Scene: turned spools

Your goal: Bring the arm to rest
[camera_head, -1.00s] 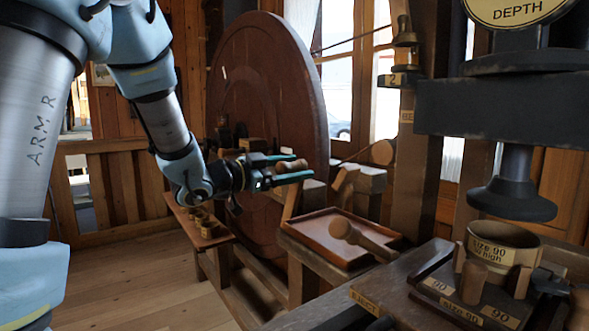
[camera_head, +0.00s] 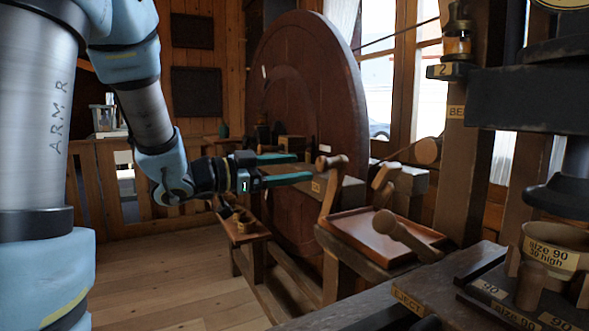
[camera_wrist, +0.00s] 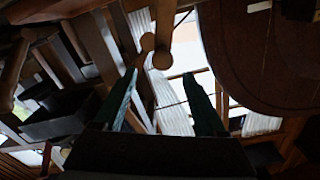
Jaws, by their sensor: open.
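My gripper (camera_head: 305,167) is open and empty, its two green fingers apart and pointing right at the end of my outstretched blue-and-grey arm. It is above the floor, in front of the large round dark-red wheel (camera_head: 300,100).
A dark press bench (camera_head: 440,295) fills the lower right. A low wooden bench (camera_head: 245,228) with small cups stands below my gripper. Floor (camera_head: 170,270) at left is clear.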

